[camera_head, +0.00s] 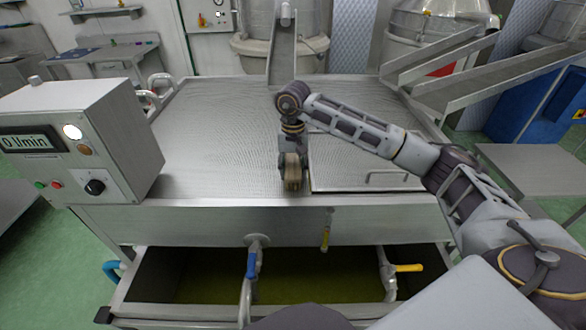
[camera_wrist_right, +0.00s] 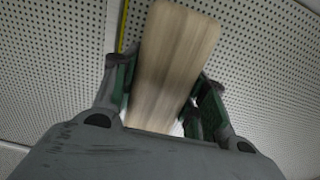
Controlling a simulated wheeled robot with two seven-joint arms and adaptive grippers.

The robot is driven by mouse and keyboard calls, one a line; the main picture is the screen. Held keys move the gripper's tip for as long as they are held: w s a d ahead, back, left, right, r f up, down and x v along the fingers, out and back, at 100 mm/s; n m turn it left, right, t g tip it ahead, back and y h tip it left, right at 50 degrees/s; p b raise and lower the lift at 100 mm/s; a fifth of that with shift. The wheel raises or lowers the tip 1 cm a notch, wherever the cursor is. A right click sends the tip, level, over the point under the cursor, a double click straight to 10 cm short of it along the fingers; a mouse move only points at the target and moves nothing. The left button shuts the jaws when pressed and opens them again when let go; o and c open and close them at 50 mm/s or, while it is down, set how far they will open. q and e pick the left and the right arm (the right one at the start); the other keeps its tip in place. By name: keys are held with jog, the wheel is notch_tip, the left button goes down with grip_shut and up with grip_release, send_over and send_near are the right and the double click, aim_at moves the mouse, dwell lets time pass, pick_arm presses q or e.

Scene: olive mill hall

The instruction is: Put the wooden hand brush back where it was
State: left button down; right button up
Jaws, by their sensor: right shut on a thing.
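The wooden hand brush (camera_wrist_right: 178,62) fills the middle of the right wrist view, a pale block with wood grain. My right gripper (camera_wrist_right: 165,95) is shut on it, one finger on each side. In the head view the brush (camera_head: 292,172) shows as a small brown block below my right wrist, over the front part of the steel machine top. My right gripper (camera_head: 291,160) points down there. I cannot tell whether the brush touches the surface. My left gripper is not in view.
The machine top (camera_head: 210,140) is wide and mostly bare left of the brush. A control box (camera_head: 80,140) stands at the left. A hatch with a handle (camera_head: 385,178) lies to the right. Valves (camera_head: 253,262) and an open trough (camera_head: 320,275) are below the front edge.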

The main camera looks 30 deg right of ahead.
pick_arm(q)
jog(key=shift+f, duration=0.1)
pick_arm(e)
jog(key=shift+f, duration=0.1)
jog(key=o, duration=0.8)
jog(key=shift+c, duration=0.2)
jog(key=shift+o, duration=0.8)
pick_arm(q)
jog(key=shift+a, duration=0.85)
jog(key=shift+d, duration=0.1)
